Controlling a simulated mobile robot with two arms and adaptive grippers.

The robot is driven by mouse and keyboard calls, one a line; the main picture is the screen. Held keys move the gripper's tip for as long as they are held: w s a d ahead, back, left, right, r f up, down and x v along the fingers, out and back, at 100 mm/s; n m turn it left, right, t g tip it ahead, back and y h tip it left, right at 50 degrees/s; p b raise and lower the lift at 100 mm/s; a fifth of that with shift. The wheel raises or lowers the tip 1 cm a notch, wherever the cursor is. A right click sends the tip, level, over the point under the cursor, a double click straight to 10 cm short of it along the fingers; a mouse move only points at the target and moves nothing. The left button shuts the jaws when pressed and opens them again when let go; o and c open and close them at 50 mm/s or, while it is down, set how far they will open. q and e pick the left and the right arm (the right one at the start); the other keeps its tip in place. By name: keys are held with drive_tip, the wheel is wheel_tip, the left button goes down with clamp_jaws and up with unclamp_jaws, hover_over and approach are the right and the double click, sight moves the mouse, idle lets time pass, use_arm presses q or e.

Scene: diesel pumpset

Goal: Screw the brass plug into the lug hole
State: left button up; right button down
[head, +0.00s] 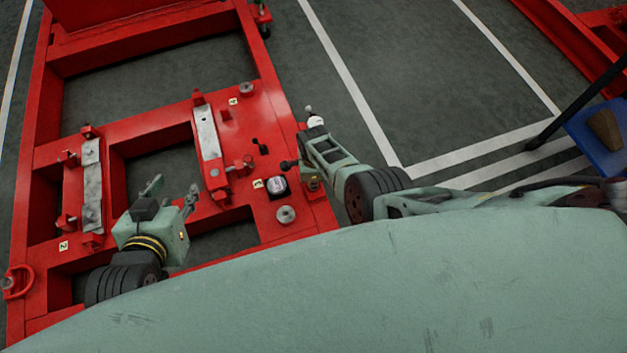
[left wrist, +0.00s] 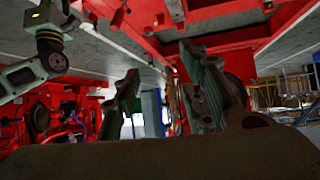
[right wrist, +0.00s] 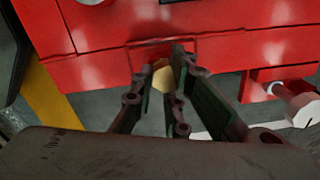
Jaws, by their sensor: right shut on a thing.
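The brass plug (right wrist: 162,78) shows in the right wrist view as a pale brass, hexagonal head between the fingertips of my right gripper (right wrist: 160,90). The gripper is shut on it. Just beyond it is a red block (right wrist: 150,55) on the side of the red frame, probably the lug. The hole is hidden behind the plug and fingers, and I cannot tell how deep the plug sits. In the head view my right gripper (head: 308,155) is at the frame's right edge. My left gripper (head: 173,192) is open and empty above the frame's left part.
The red frame (head: 150,125) carries metal pads (head: 207,132), bolts and a round gauge-like part (head: 277,185). A blue tray (head: 590,140) lies at far right.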

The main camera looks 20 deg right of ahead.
drive_tip(key=m+b, duration=0.1)
drive_tip(key=m, duration=0.7)
drive_tip(key=shift+w+f+b, duration=0.1)
drive_tip(key=shift+w+b, duration=0.05)
drive_tip(key=shift+b, duration=0.15)
drive_tip(key=shift+m, duration=0.5)
drive_tip(key=c, duration=1.6)
unclamp_jaws()
use_arm(q)
drive_tip(key=w+d+r+t+h, duration=0.1)
drive_tip(key=w+d+r+t, duration=0.1)
drive_tip(key=w+r+t, duration=0.2)
wheel_tip(320, 180, up, 3)
drive_tip(key=shift+w+d+r+t+h, duration=0.15)
drive_tip(key=shift+w+t+h, duration=0.1)
drive_tip(key=shift+t+h, duration=0.05)
use_arm(e)
drive_tip(key=shift+a, duration=0.1)
drive_tip(key=n, duration=1.8)
drive_tip(key=shift+n, duration=0.4)
drive_tip(key=n, duration=0.5)
